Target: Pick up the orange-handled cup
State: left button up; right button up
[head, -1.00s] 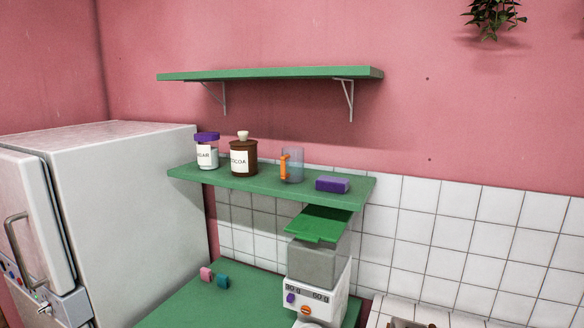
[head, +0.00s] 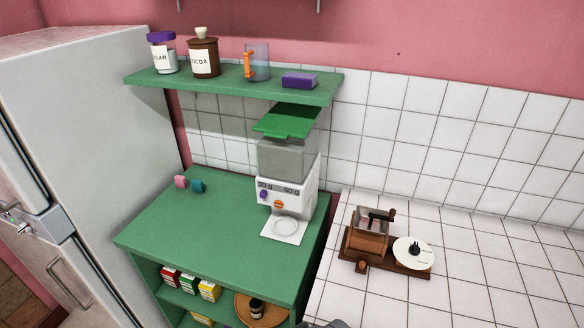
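The cup (head: 261,60) is clear and bluish, with an orange handle (head: 248,66) on its left side. It stands upright on the green wall shelf (head: 220,82), between the brown cocoa jar (head: 204,60) on its left and a purple block (head: 299,80) on its right. There are gaps between the cup and both neighbours. Neither of my grippers can be made out in the head view.
A sugar jar (head: 163,55) stands at the shelf's left end. Below are a dispenser (head: 285,195) on a green counter (head: 190,225) and a wooden grinder (head: 366,245) on white tiles. A fridge (head: 90,110) is at left. A dark shape is cut off at the bottom edge.

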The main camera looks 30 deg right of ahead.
aim_at(257, 60)
jog(key=i+j+z, duration=0.1)
jog(key=z, duration=0.35)
jog(key=i+j+z, duration=0.1)
jog(key=z, duration=0.4)
jog(key=i+j+z, duration=0.1)
jog(key=z, duration=0.35)
jog(key=i+j+z, duration=0.1)
jog(key=j+z, duration=0.15)
jog(key=j, duration=0.3)
jog(key=j+z, duration=0.25)
jog(key=j, duration=0.3)
